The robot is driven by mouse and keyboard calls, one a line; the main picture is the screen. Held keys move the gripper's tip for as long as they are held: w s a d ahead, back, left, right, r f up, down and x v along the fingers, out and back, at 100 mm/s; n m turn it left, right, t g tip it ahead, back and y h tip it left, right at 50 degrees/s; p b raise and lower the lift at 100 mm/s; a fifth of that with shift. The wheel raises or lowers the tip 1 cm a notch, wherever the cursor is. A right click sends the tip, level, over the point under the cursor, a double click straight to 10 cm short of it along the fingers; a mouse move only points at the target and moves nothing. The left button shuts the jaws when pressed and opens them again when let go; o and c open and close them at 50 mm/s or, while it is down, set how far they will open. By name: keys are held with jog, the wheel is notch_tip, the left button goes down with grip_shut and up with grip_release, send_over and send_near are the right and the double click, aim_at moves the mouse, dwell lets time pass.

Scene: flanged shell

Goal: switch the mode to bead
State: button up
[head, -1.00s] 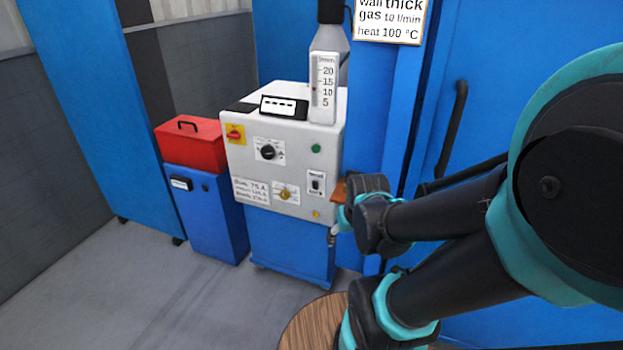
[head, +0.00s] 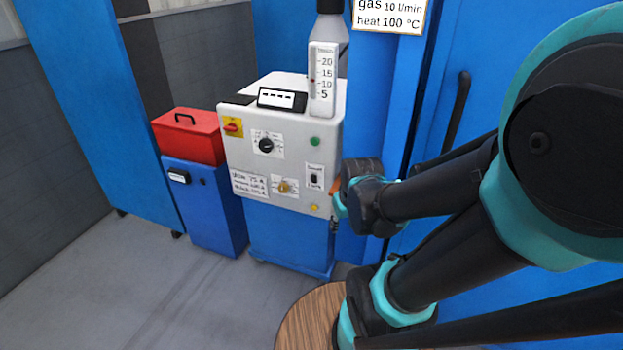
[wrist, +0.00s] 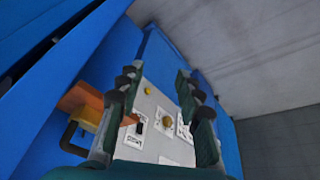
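The white machine's front panel (head: 240,163) carries a small black switch (head: 314,180) on a white plate with words above and below, too small to read surely. It also shows in the wrist view (wrist: 140,127). A brass knob (head: 284,187) sits left of it on the panel, and a black dial (head: 266,146) higher up. My gripper (wrist: 157,80) is open and empty in the wrist view, its fingers spread with the panel beyond them. The switch appears near the left finger, apart from it as far as I can tell. In the head view my arm mostly hides the gripper, right of the panel.
A red-yellow switch (head: 232,127), a green button (head: 315,141) and a yellow button (head: 314,208) share the panel. An orange-brown block (wrist: 80,97) with a handle lies left in the wrist view. A red toolbox (head: 189,140) stands on a blue cabinet (head: 210,215).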

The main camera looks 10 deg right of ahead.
jog(key=w+n, duration=0.1)
jog(key=n, duration=0.1)
jog(key=w+r+n, duration=0.1)
jog(key=w+n, duration=0.1)
jog(key=w+a+r+n, duration=0.1)
jog(key=n, duration=0.1)
jog(key=shift+w+h, duration=0.3)
jog(key=shift+w, duration=0.05)
grip_shut()
jog(key=w+a+r+n+h, duration=0.1)
jog(key=w+a+n, duration=0.3)
jog(key=w+n, duration=0.4)
jog(key=w+a+r+n, duration=0.2)
jog(key=w+a+n, duration=0.2)
jog(key=n, duration=1)
jog(key=shift+w+r+h, duration=0.3)
jog(key=shift+w+h, duration=0.1)
jog(key=shift+w, duration=1.5)
jog(key=shift+a, duration=0.1)
